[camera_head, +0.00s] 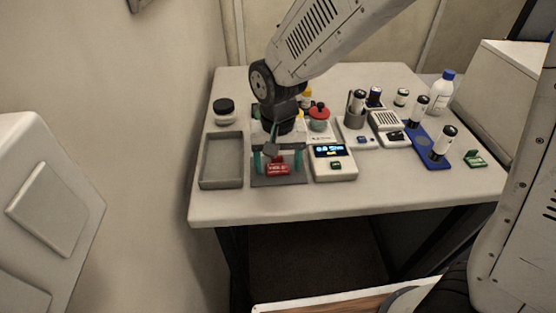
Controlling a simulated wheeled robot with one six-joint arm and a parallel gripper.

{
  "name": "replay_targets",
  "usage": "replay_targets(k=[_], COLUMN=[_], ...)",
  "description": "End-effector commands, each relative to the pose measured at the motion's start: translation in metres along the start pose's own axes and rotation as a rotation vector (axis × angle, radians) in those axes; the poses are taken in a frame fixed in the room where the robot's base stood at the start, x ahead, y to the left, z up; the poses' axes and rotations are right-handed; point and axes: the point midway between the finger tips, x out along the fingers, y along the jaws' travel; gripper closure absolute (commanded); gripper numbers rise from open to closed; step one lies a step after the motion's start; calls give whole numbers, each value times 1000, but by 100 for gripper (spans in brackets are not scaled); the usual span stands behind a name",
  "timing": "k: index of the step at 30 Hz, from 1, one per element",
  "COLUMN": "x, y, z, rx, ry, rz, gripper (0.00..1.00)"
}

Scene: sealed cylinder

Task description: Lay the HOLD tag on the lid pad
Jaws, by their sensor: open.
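A red tag with pale lettering (278,170), probably the HOLD tag, is at the front of a dark grey mat (293,181). Its lettering is too small to read surely. My gripper (277,162) is over the mat, pointing down, with its teal fingers apart on either side of the tag. I cannot tell whether the fingers touch it. My gripper and wrist hide the back of the mat. A red-lidded pot (319,115) stands behind and to the right. I cannot make out surely which surface is the lid pad.
An empty grey tray (221,185) lies left of the mat. A device with a lit display (333,163) stands close on the right. Farther right are a blue rack (431,163) with cylinders, a green tag (475,159) and a white bottle (443,93). The table's front strip is clear.

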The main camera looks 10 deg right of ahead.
Motion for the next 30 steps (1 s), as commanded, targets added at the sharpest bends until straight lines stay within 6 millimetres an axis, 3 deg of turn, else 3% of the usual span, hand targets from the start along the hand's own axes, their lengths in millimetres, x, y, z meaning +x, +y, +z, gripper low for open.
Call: replay_targets(k=[5,18,24,30], x=[-16,-104,-121,-124], y=[0,0,0,1], z=[-1,0,0,0], rx=[0,0,0,0], ry=[4,4,1,1], rz=[-2,-2,0,0], gripper=[30,30,30,30])
